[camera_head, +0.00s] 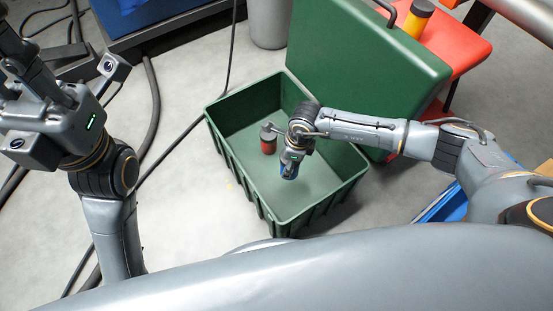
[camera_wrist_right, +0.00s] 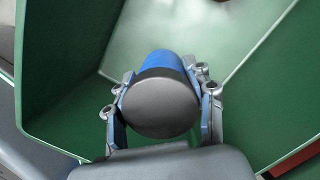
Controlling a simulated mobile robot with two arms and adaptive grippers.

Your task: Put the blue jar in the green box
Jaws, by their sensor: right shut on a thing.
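The green box (camera_head: 222,141) stands open on the floor in the middle of the head view. My right gripper (camera_head: 291,157) reaches down inside its walls. It is shut on the blue jar (camera_head: 289,170), which is mostly hidden by the gripper there. In the right wrist view the blue jar (camera_wrist_right: 161,62) shows its dark grey round end between the two fingers, with green walls around it. I cannot tell whether the jar touches the box floor. My left gripper (camera_head: 22,55) is raised at the upper left, away from the box; its fingers are partly cut off.
A red jar with a dark top (camera_head: 268,141) stands inside the box, left of my right gripper. A large green case (camera_head: 350,60) stands behind the box. A red seat (camera_head: 455,50) holds an orange-yellow jar (camera_head: 418,18). Dark cables (camera_head: 155,115) lie on the floor at left.

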